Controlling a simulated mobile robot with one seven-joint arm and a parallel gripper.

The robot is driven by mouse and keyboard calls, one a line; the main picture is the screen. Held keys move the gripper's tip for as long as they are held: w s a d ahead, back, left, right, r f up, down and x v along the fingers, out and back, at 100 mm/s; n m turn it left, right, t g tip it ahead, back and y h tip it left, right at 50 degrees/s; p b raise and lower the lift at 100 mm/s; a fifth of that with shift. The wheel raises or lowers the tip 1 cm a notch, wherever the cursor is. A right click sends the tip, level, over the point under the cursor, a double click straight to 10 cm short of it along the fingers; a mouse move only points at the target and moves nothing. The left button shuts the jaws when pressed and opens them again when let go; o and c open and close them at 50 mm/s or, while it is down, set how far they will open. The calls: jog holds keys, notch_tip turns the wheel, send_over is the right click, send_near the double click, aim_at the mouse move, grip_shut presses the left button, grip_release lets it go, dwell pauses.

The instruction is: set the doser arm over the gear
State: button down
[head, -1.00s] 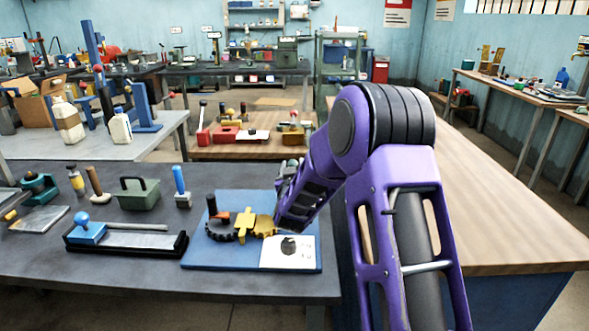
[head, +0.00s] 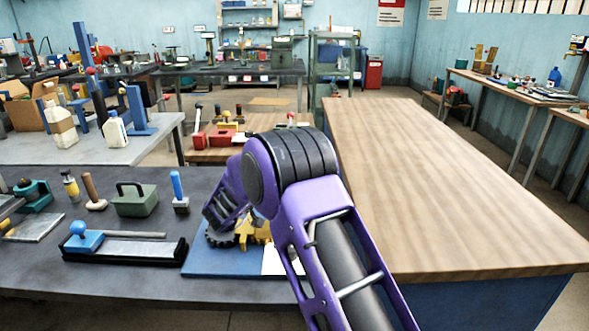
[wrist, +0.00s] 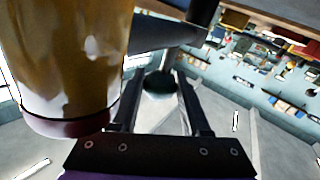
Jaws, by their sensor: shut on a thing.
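In the wrist view my gripper (wrist: 158,92) is closed around a small dark green rounded knob (wrist: 160,80). A dark bar (wrist: 165,37) runs just beyond the knob and looks like the doser arm. A large amber cylinder (wrist: 70,55) with a dark lower rim fills the left of that view, close beside the fingers. In the head view a dark toothed gear (head: 219,240) lies on a blue board, with a yellow piece (head: 244,230) and a gold gear (head: 263,232) beside it. My arm hides the gripper and the doser there, so the doser arm's position over the gear cannot be told.
The blue board (head: 205,263) carries a white card (head: 271,262) at its front right. A black tray (head: 110,252), a green box (head: 134,200) and a blue-handled tool (head: 178,190) stand to the left. The wooden bench (head: 430,190) at right is clear.

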jog(key=shift+r, duration=0.1)
jog(key=shift+a, duration=0.1)
jog(key=shift+c, duration=1.9)
grip_release()
jog(key=v, duration=1.7)
jog(key=shift+p, duration=0.3)
jog(key=shift+a, duration=0.15)
